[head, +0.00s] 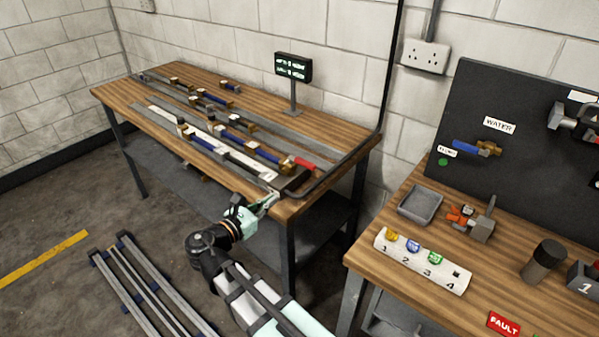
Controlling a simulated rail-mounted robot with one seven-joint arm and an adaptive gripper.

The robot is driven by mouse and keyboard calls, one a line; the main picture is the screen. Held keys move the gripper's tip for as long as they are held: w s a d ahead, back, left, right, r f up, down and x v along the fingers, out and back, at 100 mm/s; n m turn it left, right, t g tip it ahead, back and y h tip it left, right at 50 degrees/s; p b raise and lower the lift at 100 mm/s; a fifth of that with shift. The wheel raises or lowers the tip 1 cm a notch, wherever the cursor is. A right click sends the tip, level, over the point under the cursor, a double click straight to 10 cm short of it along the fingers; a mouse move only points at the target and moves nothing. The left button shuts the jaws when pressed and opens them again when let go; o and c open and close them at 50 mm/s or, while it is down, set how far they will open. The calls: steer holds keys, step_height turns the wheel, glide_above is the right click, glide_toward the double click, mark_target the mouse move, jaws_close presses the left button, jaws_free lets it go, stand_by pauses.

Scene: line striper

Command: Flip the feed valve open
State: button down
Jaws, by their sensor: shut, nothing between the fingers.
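No readable label says which valve is the feed valve. A brass valve with a blue lever (470,148) is mounted on the dark panel under a WATER sign, its lever lying about level. On the left bench, a red part (303,163) sits beside brass fittings near the right end and may be another valve handle. My gripper (272,198) is shut and empty at the front right corner of the left bench, close to a dark block (295,181). It is well apart from the blue lever. I cannot tell whether it touches the bench.
The left bench (140,84) carries rails, blue and brass fittings and a small display (293,68). The right bench (366,243) holds a grey tray (420,206), a numbered white block (422,262), an orange-and-grey device (473,220) and a dark cylinder (543,261). Rails (140,285) lie lower left.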

mark_target(305, 166)
steer(key=shift+s+a+r+n+t, duration=0.15)
steer(key=shift+r+n, duration=0.15)
steer(key=shift+r, duration=0.25)
steer(key=shift+w+a+r+n+t, duration=0.15)
steer(key=shift+r+n, duration=0.15)
steer(key=shift+r, duration=0.25)
steer(key=shift+d, duration=0.1)
steer(key=p+x, duration=0.4)
steer(key=x, duration=1)
steer(key=shift+s+d+r, duration=0.1)
steer(key=shift+s, duration=0.05)
steer(key=shift+s, duration=0.1)
